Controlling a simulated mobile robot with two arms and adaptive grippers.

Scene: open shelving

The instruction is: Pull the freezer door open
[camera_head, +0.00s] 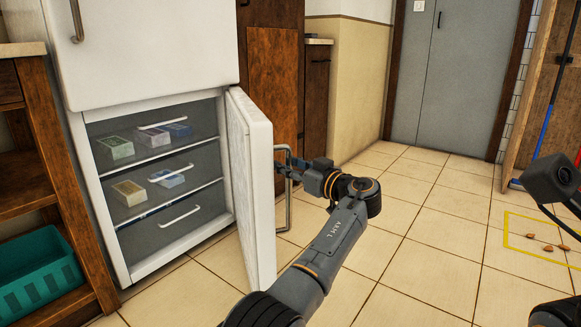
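The white freezer door (251,180) is the lower door of the fridge-freezer and stands wide open, swung out to the right. Its metal handle (289,212) is on the door's outer face. My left gripper (288,171) is at the upper part of this handle and appears shut on it; the fingertips are small and partly hidden. The freezer compartment (160,170) shows several drawers with pale boxes inside. My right gripper's fingers are not in view; only dark parts of my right arm show at the right edge.
A wooden shelf with a teal basket (40,278) stands left of the freezer. Wooden cabinets are behind the door. The tiled floor to the right is mostly clear, with a yellow-outlined area (507,230) holding small brown pieces. A grey door (455,75) is at the back.

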